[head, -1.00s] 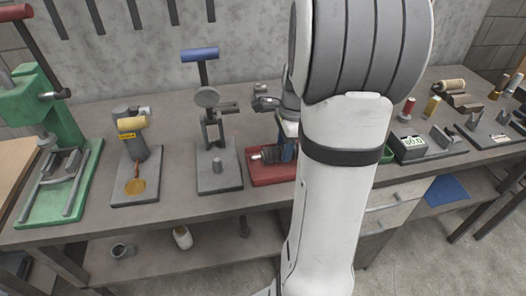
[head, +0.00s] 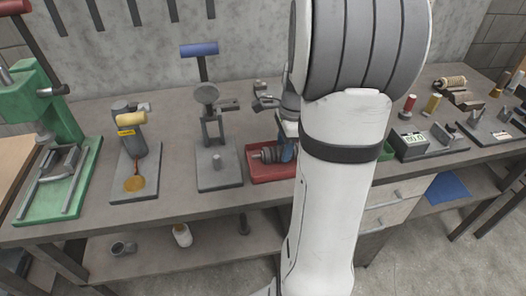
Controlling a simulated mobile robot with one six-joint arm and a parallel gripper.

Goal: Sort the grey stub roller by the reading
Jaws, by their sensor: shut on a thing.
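My gripper (head: 287,152) is low over the right part of a red tray (head: 272,177), mostly hidden behind my own arm. Its fingers look shut on the grey stub roller, but the grip itself is too small and covered to see well. Dark grey ribbed rollers (head: 266,155) show in the tray just left of the fingers; I cannot tell which one is held. A small gauge with a lit display (head: 415,138) stands right of my arm. Its digits are tiny and appear to read 00.0.
A green press (head: 60,150) and a yellow-handled tool stand (head: 130,140) are at the left. A blue-handled stand (head: 217,150) is just left of the tray. A green tray edge (head: 387,151) shows right of my arm. Several spools stand at the back right.

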